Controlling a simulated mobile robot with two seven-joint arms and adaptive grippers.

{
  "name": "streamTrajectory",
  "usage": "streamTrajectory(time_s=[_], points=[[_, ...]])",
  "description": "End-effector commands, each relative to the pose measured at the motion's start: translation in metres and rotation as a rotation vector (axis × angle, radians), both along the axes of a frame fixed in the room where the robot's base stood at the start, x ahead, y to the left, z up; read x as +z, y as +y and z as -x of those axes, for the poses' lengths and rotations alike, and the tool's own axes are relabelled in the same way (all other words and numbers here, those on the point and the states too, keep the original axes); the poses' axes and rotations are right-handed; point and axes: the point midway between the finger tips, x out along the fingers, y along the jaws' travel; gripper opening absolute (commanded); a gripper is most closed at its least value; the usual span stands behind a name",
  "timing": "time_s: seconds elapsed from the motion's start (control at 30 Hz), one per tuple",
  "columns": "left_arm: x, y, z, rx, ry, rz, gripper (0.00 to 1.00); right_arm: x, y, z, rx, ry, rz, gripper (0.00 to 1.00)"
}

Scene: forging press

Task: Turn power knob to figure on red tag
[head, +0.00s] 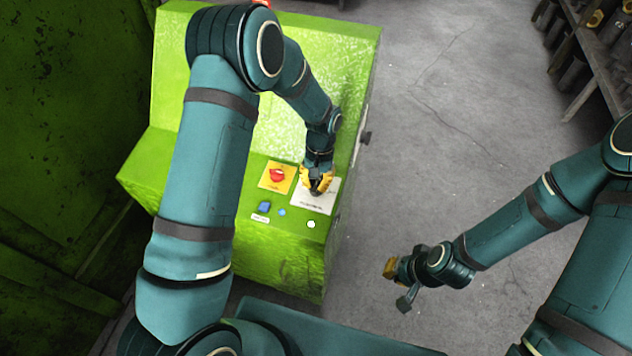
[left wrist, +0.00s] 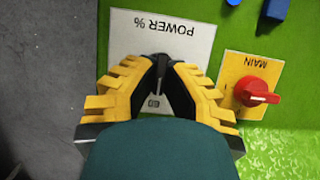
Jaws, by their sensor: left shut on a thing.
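The power knob (left wrist: 160,80) is black and sits on a white plate (left wrist: 130,40) lettered "POWER %" in the left wrist view, upside down there. Most of the knob and its scale is hidden by my left gripper; a number by the fingers looks like 60. My left gripper (left wrist: 160,72) is shut on the knob; in the head view the same gripper (head: 316,186) stands over the white plate (head: 328,201) on the green console. My right gripper (head: 398,286) hangs over the grey floor, well away from the console; its jaw opening is unclear. I see no red tag.
A red main switch (left wrist: 256,92) on a yellow plate (left wrist: 236,62) is beside the white plate, close to my left fingers. A blue button (head: 264,206), a smaller blue one (head: 282,212) and a white one (head: 311,224) lie nearer the console's front. Open floor lies right of the console.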

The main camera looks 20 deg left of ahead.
Motion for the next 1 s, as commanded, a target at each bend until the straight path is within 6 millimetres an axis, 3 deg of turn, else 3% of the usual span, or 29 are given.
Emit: streamTrajectory(time_s=[0.27,0.3,0.37,0.77,1.0], points=[[-0.002,0.000,0.002,0.000,0.007,0.000,0.00,0.000,0.000,0.000,0.000,0.000,0.000,0.00],[-0.002,0.000,0.002,0.000,0.007,0.000,0.22,0.000,0.000,0.000,0.000,0.000,0.000,0.00],[-0.002,0.000,0.002,0.000,0.006,0.000,0.40,0.000,0.000,0.000,0.000,0.000,0.000,0.00],[0.006,0.000,-0.002,0.001,0.000,0.000,0.40,0.000,0.000,0.000,0.000,0.000,0.000,0.00],[0.045,-0.001,-0.013,0.000,-0.003,0.001,0.40,0.000,0.000,0.000,0.000,0.000,0.000,0.00]])
